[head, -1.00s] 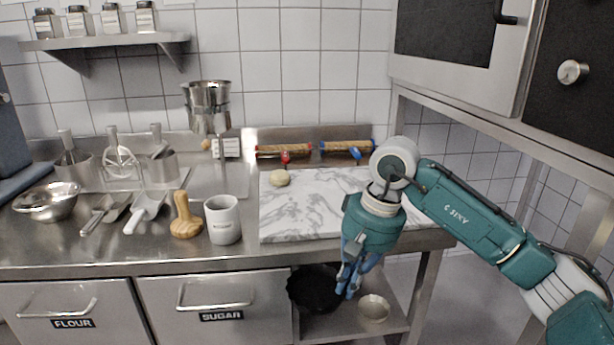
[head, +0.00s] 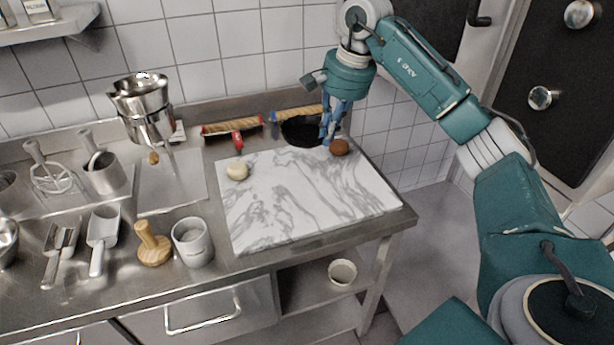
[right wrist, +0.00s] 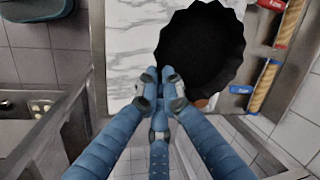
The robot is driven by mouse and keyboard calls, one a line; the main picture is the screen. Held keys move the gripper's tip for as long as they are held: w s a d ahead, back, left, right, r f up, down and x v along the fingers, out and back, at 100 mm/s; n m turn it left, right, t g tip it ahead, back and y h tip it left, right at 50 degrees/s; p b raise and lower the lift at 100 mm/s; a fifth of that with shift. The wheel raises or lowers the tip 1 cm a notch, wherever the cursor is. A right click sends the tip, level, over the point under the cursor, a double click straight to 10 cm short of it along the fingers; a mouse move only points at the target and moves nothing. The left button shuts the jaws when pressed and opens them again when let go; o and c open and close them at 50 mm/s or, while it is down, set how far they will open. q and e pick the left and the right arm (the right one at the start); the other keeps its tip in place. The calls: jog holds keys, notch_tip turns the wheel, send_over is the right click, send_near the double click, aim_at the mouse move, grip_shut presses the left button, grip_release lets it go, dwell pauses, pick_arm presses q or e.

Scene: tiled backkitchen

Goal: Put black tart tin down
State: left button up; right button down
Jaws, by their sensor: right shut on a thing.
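The black tart tin (head: 298,132) is at the back right of the marble board (head: 270,215), in front of the rolling pins. My right gripper (head: 328,136) is shut on the tin's rim. The right wrist view shows the dark fluted tin (right wrist: 203,48) beyond my right gripper's fingertips (right wrist: 160,92), over the board's edge. I cannot tell whether the tin touches the board or hangs above it. My left gripper is not in view.
The board's middle is clear. Rolling pins (head: 232,126) lie behind. A grey cup (head: 192,242) and wooden press (head: 153,246) stand left.

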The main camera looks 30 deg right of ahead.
notch_tip(320, 180, down, 4)
jog(key=s, duration=0.2)
jog(key=p, duration=0.3)
send_over(324, 201)
jog(key=f, duration=0.9)
jog(key=shift+s+d+f, duration=0.15)
jog(key=shift+s+f, duration=0.1)
jog(key=shift+f, duration=0.05)
jog(key=shift+s+f, duration=0.1)
jog(key=shift+f, duration=0.4)
jog(key=x, duration=0.3)
jog(key=shift+s+d+f+p, duration=0.15)
jog(key=shift+s+f+p, duration=0.1)
jog(key=shift+p, duration=0.15)
jog(key=shift+f, duration=0.15)
jog(key=c, duration=1.9)
grip_release()
